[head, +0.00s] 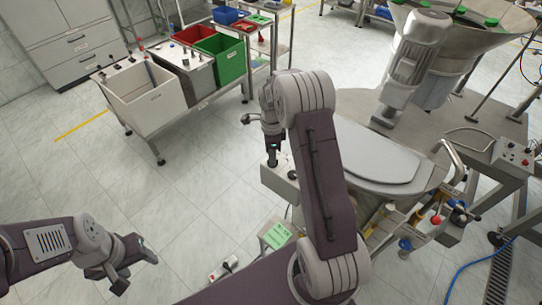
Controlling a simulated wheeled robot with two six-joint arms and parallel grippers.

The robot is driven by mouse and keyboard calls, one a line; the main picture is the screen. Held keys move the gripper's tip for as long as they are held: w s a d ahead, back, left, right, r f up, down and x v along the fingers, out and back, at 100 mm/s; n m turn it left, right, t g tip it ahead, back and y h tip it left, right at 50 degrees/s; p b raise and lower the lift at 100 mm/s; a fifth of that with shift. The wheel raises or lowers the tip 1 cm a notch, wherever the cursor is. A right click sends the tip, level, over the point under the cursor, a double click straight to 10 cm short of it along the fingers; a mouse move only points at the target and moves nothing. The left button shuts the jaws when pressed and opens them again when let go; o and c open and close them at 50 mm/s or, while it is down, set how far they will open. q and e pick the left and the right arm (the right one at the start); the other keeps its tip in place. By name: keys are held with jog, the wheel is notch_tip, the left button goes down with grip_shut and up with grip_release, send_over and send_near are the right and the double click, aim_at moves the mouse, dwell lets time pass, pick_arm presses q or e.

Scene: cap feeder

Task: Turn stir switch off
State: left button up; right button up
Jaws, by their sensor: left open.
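My right arm reaches up the middle of the head view. Its gripper (272,160) points down just over a pale control box (280,181) at the left edge of the steel machine. The gripper and arm cover part of the box's top. I cannot make out which control is the stir switch, or whether the fingertips touch anything. The jaw opening of this gripper is too small to tell. My left gripper (137,275) is open and empty at the lower left, above the bare floor and far from the box.
A steel feeder machine with a grey lid (375,153) stands right of my right arm. A motor (415,60) and hopper (475,35) rise behind it. Another control panel (513,155) is at the far right. A cart with a white bin (145,100) and green bin (226,65) stands upper left.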

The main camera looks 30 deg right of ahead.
jog(key=shift+s+d+f, duration=0.25)
jog(key=shift+f, duration=0.3)
jog(key=shift+a, duration=0.15)
jog(key=shift+w+a, duration=0.1)
jog(key=shift+w, duration=0.05)
jog(key=shift+c, duration=0.9)
grip_shut()
